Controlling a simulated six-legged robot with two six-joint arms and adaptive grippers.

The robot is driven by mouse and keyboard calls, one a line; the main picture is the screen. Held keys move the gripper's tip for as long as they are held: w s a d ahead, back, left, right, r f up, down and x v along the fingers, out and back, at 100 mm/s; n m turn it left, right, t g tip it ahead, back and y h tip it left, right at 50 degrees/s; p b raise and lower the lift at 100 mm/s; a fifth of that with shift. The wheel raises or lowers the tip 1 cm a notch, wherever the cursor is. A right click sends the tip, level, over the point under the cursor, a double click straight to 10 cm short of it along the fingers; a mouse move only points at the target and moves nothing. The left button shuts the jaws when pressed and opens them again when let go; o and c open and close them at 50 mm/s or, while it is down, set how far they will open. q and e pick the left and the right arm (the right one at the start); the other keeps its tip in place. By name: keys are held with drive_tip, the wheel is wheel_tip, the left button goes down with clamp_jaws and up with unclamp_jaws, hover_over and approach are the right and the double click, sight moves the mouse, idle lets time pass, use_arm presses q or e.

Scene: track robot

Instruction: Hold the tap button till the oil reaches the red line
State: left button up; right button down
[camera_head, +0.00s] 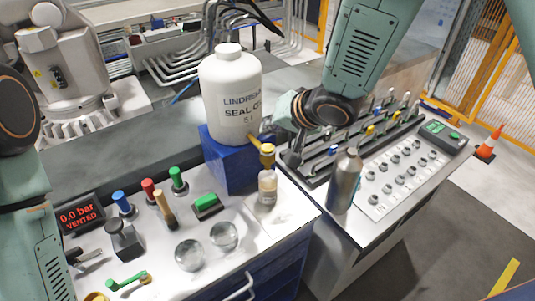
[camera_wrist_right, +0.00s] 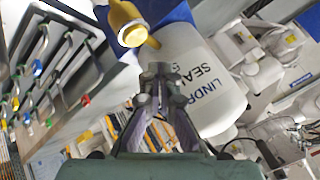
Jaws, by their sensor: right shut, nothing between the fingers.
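A white jug (camera_head: 230,100) lettered "SEAL O…" stands on a blue block (camera_head: 228,162). Its yellow tap (camera_head: 266,150) sticks out low on the right side, and a round yellow cap shows in the right wrist view (camera_wrist_right: 128,24). A small clear bottle (camera_head: 267,187) stands upright below the tap. I cannot make out its oil level or a red line. My right gripper (camera_wrist_right: 160,76) is shut and empty, beside the jug and close to the tap; any contact with the tap cannot be told. My left arm shows at the left edge, but its gripper is out of view.
A metal flask (camera_head: 343,180) stands right of the bottle, near the slotted lever panel (camera_head: 365,138) and knob panel (camera_head: 400,172). Coloured valves (camera_head: 150,190), two glass domes (camera_head: 223,235) and a "0.0 bar VENTED" display (camera_head: 80,215) occupy the left bench.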

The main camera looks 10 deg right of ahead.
sight(270, 149)
drive_tip(key=shift+w+f+b, duration=0.1)
drive_tip(key=shift+f+b, duration=0.25)
drive_tip(key=shift+f, duration=0.8)
drive_tip(key=shift+r, duration=0.1)
idle(0.4)
drive_tip(key=shift+f, duration=0.25)
drive_tip(key=shift+f, duration=0.2)
